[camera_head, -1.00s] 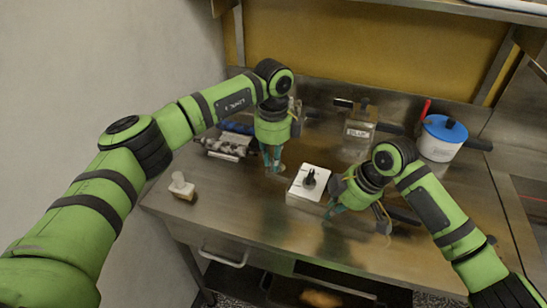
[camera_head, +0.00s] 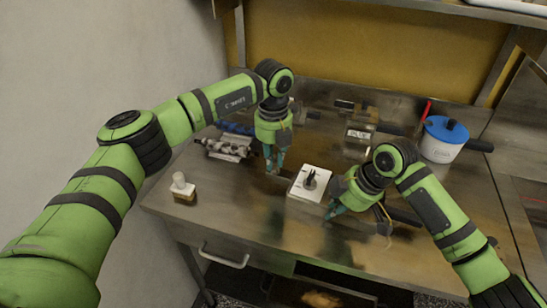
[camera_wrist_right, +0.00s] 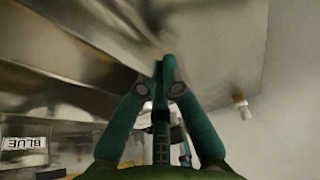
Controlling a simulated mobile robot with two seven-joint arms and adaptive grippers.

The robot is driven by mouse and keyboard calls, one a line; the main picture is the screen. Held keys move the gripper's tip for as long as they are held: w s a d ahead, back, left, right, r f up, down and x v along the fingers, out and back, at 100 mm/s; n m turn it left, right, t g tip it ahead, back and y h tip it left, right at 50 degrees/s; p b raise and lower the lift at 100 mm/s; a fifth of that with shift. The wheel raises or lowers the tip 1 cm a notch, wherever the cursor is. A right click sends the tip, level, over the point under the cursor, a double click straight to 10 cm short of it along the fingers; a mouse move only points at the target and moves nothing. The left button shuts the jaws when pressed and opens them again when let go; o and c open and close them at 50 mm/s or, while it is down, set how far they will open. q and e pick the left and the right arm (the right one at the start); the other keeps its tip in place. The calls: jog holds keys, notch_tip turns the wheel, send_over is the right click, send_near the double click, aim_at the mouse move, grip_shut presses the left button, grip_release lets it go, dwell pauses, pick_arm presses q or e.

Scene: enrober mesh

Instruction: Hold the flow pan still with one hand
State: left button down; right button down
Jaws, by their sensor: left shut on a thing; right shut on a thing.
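I cannot tell for sure which thing is the flow pan. A white square plate with a small dark knob (camera_head: 299,191) lies near the middle of the steel table. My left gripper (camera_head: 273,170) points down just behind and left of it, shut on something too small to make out. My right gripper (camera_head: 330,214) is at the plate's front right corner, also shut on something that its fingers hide. In the right wrist view its teal fingers (camera_wrist_right: 163,66) come together at the tips against a blurred pale and metallic background.
A roller assembly (camera_head: 226,149) lies at the back left. A small white-topped block (camera_head: 184,187) stands near the left edge. A metal box with a label (camera_head: 358,134) and a white pot with a blue lid (camera_head: 440,147) stand at the back right.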

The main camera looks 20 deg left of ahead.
aim_at(274, 160)
pick_arm(q)
jog(key=shift+m, duration=1.9)
jog(key=c, duration=1.1)
grip_release()
jog(key=shift+c, duration=0.2)
jog(key=shift+r, duration=0.1)
notch_tip(274, 160, up, 12)
pick_arm(e)
jog(key=c, duration=1.3)
grip_release()
